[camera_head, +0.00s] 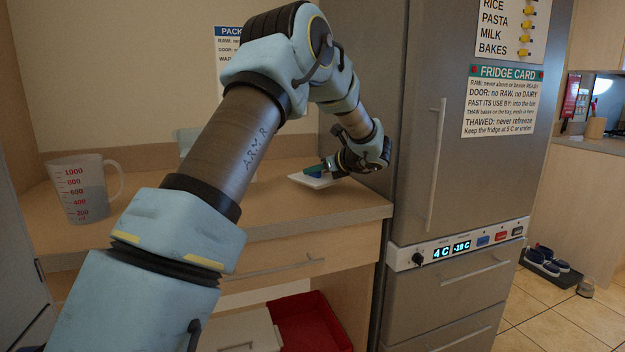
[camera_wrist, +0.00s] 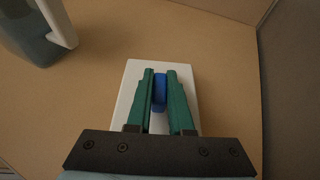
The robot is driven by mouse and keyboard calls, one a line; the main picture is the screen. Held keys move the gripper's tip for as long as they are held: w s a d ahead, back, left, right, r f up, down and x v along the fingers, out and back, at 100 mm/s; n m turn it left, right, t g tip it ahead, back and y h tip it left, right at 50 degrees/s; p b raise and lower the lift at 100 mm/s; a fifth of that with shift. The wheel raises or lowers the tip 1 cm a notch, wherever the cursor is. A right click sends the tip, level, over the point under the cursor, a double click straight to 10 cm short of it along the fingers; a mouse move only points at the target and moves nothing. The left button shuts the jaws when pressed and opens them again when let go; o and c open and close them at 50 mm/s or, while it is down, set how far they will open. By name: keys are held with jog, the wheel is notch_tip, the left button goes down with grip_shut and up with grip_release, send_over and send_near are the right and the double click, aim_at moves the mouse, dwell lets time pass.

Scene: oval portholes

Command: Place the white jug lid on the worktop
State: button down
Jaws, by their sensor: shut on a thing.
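The white jug lid (camera_wrist: 181,103) is a flat white rectangle with a blue grip (camera_wrist: 159,92) in its middle. My gripper (camera_wrist: 160,80) has its green fingers shut on the blue grip from both sides. In the head view the lid (camera_head: 318,181) is low over the wooden worktop (camera_head: 268,213), close to the fridge side. My gripper (camera_head: 316,170) is above it there. I cannot tell whether the lid touches the worktop. Part of the lid is hidden under the fingers.
A clear measuring jug (camera_head: 88,190) with red marks stands at the worktop's left. Another translucent jug (camera_wrist: 35,35) stands left of the lid, mostly hidden by my arm in the head view. The fridge (camera_head: 410,110) bounds the right. Bare worktop surrounds the lid.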

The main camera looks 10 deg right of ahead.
aim_at(320, 178)
jog(key=shift+f, duration=1.45)
jog(key=shift+f, duration=0.1)
jog(key=shift+f, duration=0.15)
jog(key=c, duration=0.8)
grip_release()
jog(key=shift+r, duration=0.25)
jog(key=b+v, duration=0.1)
jog(key=v, duration=1.1)
